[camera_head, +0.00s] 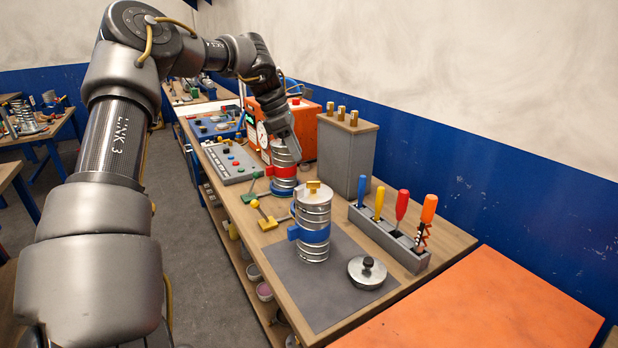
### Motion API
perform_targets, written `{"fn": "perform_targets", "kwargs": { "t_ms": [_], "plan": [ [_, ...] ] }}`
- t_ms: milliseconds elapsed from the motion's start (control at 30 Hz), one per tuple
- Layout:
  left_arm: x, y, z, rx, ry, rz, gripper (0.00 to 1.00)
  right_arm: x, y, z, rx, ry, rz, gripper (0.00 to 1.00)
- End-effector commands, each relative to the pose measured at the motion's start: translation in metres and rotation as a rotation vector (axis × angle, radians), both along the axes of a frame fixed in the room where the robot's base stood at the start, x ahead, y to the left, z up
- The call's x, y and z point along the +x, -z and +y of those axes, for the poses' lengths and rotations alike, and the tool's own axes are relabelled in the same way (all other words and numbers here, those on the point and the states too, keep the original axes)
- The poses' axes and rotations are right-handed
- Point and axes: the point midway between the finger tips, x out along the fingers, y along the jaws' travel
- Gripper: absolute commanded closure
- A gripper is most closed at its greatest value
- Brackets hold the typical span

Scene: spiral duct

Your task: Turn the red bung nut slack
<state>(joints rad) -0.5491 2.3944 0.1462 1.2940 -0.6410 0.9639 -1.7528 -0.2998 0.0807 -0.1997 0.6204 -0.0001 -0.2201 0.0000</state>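A ribbed metal spiral duct with a red band (283,170) stands upright on the workbench, beyond a similar duct with a blue band (314,236). The blue-banded duct has a small brass-coloured piece (313,186) on its lid. My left arm reaches in from the left, and my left gripper (284,142) points down at the top of the red-banded duct. The gripper covers that top, so I cannot see a red bung nut there or whether the fingers touch it. The finger gap is too small to make out. My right gripper is not in view.
A yellow-handled tool (266,220) lies beside the ducts. A round metal lid (367,271) lies on the grey mat (335,295). A rack of coloured-handled tools (390,238), a tall grey box (345,155) and an orange unit (306,128) crowd the right and back. A control panel (229,162) lies to the left.

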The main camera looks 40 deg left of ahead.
Motion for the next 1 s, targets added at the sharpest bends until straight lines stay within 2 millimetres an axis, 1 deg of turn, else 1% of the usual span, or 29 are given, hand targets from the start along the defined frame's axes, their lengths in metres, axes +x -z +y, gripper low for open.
{"fn": "perform_targets", "kwargs": {
  "t_ms": [300,500,700,933,967,1000],
  "plan": [
    [0.014,0.052,-0.016,-0.002,0.000,0.004,0.70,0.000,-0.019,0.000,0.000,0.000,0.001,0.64],
    [0.022,0.078,-0.023,-0.002,-0.001,0.002,0.70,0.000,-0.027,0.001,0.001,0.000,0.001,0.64],
    [0.025,0.088,-0.026,-0.001,-0.002,-0.001,0.70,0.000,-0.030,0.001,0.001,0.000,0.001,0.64],
    [0.026,0.089,-0.026,-0.001,-0.003,-0.002,0.70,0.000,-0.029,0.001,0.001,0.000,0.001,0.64],
    [0.026,0.089,-0.026,-0.001,-0.003,-0.002,0.71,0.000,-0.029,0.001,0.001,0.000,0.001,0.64],
    [0.026,0.089,-0.026,-0.001,-0.003,-0.002,0.77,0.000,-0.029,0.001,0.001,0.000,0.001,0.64]
  ]
}}
